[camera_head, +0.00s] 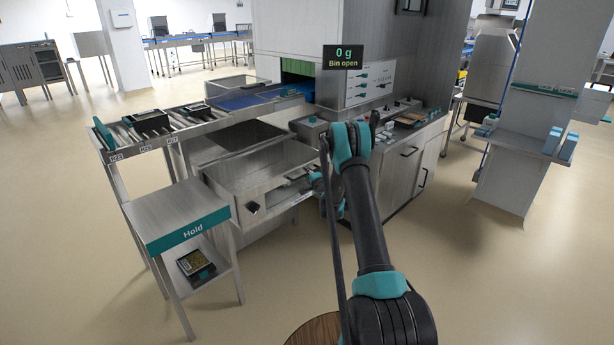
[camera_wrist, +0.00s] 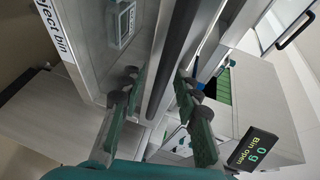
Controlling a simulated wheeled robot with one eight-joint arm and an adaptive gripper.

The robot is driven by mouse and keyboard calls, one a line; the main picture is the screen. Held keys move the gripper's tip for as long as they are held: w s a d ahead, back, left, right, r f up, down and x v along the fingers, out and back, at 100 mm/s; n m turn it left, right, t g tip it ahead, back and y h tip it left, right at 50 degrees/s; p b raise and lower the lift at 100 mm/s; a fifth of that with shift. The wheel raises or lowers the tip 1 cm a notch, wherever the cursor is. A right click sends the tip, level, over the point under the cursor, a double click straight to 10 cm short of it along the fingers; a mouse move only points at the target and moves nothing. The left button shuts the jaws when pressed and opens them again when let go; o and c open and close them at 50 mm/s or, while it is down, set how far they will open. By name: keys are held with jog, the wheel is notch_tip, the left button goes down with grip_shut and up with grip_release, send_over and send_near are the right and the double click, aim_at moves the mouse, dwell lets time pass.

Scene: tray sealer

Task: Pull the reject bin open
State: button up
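The reject bin is a grey steel drawer (camera_head: 240,178) standing out from the machine in the head view. The sign above reads "Bin open". In the wrist view its labelled steel edge (camera_wrist: 62,45) reads "...ject bin", and a tray (camera_wrist: 121,22) shows beside it. A dark round bar, apparently the bin handle (camera_wrist: 176,50), runs between my fingers. My gripper (camera_wrist: 158,84) is open around this bar, with gaps visible on both sides. In the head view my gripper (camera_head: 322,186) is at the bin's right side, partly hidden by my arm.
A "Hold" stand (camera_head: 180,215) is close to the bin's front left. A roller conveyor (camera_head: 165,128) with trays runs behind it. The machine cabinet (camera_head: 408,170) is at the right. Floor at the lower right is clear. The weight display (camera_head: 343,57) reads 0 g.

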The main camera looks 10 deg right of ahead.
jog(key=v, duration=1.2)
jog(key=s+a+r+n+g, duration=0.35)
jog(key=s+r, duration=0.25)
jog(key=s, duration=0.4)
jog(key=s+a+r+n+g, duration=0.2)
jog(key=s+a+r+n, duration=0.25)
jog(key=s+r, duration=0.4)
jog(key=s+d+f+n+g+h, duration=0.1)
jog(key=s+d+n+g, duration=0.1)
jog(key=s, duration=0.9)
jog(key=s+d+f+n+g+h, duration=0.1)
jog(key=s+d+f+n, duration=0.1)
jog(key=s, duration=1)
jog(key=s+d+f+n+g+h, duration=0.1)
jog(key=s+d+f+n+g, duration=0.1)
jog(key=s, duration=0.9)
jog(key=shift+s+g+h, duration=0.3)
jog(key=shift+s+g, duration=0.05)
jog(key=shift+s, duration=0.05)
